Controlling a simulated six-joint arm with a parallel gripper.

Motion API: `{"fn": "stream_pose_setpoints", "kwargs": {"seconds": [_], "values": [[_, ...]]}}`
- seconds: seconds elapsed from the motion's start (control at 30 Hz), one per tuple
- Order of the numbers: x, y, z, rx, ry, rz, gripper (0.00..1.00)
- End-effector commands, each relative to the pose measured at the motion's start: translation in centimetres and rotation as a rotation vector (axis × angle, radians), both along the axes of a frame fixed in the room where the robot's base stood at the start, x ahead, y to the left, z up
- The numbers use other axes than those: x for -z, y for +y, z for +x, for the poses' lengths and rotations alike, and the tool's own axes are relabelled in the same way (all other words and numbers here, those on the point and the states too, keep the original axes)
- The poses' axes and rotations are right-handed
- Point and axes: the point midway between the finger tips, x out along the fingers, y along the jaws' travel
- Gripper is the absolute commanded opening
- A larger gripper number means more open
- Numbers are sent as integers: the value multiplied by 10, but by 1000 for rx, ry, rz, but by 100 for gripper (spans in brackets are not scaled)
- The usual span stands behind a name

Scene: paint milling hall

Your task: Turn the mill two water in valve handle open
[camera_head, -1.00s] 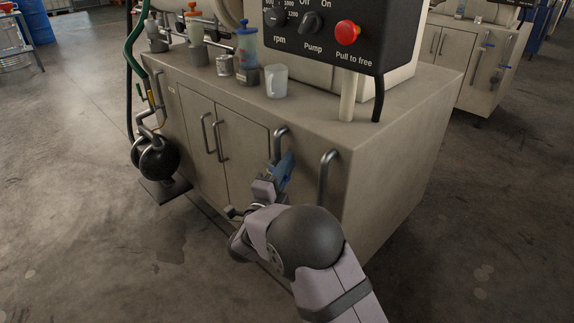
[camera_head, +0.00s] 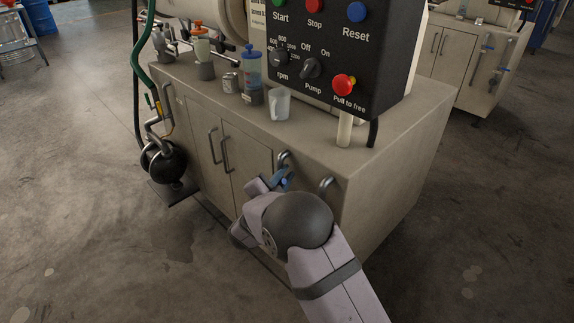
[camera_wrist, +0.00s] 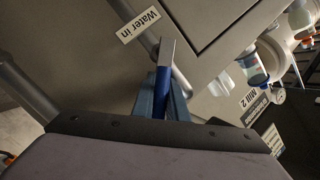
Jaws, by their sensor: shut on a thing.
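The blue water in valve handle (camera_wrist: 161,92) sits between the two blue-grey fingers of my gripper (camera_wrist: 163,105) in the wrist view. My gripper is shut on it. In the head view my gripper (camera_head: 282,181) is at the cabinet front, just below the left of two bent pipes (camera_head: 283,158). My wrist hides most of the handle and valve there, so its exact angle is hard to tell.
A second bent pipe (camera_head: 326,187) stands close to the right of my wrist. Cabinet doors (camera_head: 224,158) with bar handles are to the left. The control panel (camera_head: 335,55) overhangs the cabinet top, where cups and bottles stand. A black pump (camera_head: 167,165) sits at the left; floor in front is clear.

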Motion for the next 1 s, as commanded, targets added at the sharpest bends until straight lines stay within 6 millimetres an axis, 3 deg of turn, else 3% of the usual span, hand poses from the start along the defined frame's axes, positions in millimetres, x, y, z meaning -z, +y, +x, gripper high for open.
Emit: {"fn": "stream_pose_setpoints", "kwargs": {"seconds": [0.03,0.23,1.0], "values": [[-11,2,1,0,34,-32,0],[-16,7,7,0,166,-165,0],[-12,26,25,0,566,-568,0]]}}
